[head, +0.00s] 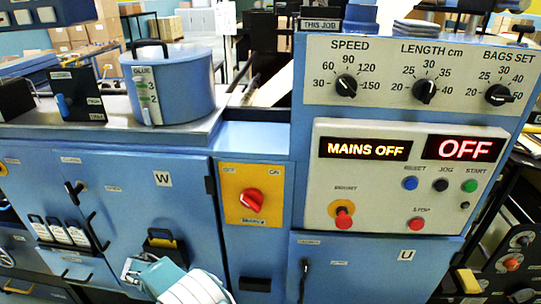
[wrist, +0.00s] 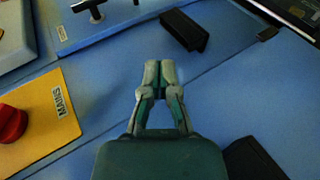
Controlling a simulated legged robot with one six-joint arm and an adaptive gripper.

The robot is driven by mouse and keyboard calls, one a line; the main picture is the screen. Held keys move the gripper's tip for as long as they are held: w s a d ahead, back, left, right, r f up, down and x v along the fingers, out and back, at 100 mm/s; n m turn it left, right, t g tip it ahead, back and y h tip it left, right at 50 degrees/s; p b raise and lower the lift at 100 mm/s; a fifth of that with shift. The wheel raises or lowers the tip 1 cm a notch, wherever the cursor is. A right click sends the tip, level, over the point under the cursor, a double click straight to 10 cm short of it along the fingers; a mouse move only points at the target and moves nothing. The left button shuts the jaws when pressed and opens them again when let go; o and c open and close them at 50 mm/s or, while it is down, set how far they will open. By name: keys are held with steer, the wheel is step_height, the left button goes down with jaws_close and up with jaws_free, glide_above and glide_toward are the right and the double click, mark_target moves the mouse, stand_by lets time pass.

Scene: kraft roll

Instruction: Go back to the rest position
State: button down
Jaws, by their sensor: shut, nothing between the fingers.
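My gripper (wrist: 160,70) is shut and empty in the wrist view, its two fingertips together in front of the blue cabinet face. In that view the yellow mains plate (wrist: 42,115) with its red knob lies to the left of it, apart from the fingers.
The control panel (head: 409,178) shows lit "MAINS OFF" and "OFF" displays. Dials sit on the panel (head: 418,75) above. A blue glue pot (head: 185,90) stands on the left top. A dark handle (wrist: 185,31) juts from the cabinet ahead of the fingers. A door handle (head: 304,280) is at lower centre.

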steer(key=w+d+r+g+y, duration=0.1)
steer(key=d+r+y, duration=0.2)
steer(key=d+r, duration=0.55)
steer(key=w+d+r+g+y, duration=0.15)
steer(key=d+r, duration=0.45)
steer(key=r, duration=0.6)
steer(key=s+d+r+t+y, duration=0.2)
steer(key=s+d+r+y, duration=0.4)
steer(key=s+d+r, duration=0.85)
steer(key=s+d+f+t, duration=0.1)
steer(key=s+d+t, duration=0.1)
steer(key=s, duration=0.3)
steer(key=s+d+f+m+t+y, duration=0.1)
steer(key=s+d, duration=0.3)
steer(key=s, duration=0.1)
steer(key=shift+s+f+t, duration=0.25)
steer(key=shift+f+t, duration=0.1)
steer(key=c, duration=1.3)
jaws_free()
steer(key=shift+c, duration=0.2)
